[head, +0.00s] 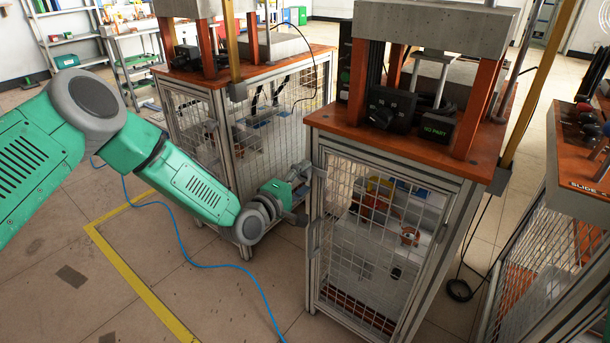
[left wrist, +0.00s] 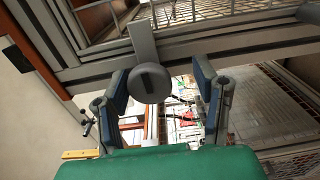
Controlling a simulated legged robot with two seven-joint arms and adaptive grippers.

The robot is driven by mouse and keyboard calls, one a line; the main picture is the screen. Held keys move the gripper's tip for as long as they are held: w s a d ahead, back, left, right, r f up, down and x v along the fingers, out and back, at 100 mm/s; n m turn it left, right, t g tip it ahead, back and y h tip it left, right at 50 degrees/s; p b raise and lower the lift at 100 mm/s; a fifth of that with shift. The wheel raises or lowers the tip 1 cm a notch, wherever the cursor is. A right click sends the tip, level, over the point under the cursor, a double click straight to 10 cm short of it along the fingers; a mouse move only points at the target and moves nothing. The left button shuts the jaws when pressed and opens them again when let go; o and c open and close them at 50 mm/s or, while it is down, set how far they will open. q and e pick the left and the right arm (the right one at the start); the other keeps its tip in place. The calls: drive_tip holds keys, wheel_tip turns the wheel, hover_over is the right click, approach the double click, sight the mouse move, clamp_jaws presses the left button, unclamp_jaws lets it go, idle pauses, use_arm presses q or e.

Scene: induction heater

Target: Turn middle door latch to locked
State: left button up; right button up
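The middle cabinet's mesh door (head: 372,250) stands under an orange-topped press station and looks closed. In the left wrist view, a dark round knob (left wrist: 150,83) with a flat grey bar (left wrist: 142,42) above it sits on the grey frame; this looks like the latch. In the head view the latch is too small to make out. My right gripper is out of view.
A similar mesh cabinet (head: 262,135) stands behind on the left, and another station (head: 570,205) on the right. A small door handle (head: 312,237) sits lower on the left post. A blue cable (head: 190,262) and yellow tape (head: 130,270) lie on the open floor.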

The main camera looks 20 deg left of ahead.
use_arm(q)
drive_tip(key=shift+w+a+r, duration=0.1)
drive_tip(key=shift+r, duration=0.15)
drive_tip(key=v, duration=1.2)
drive_tip(key=shift+f, duration=0.2)
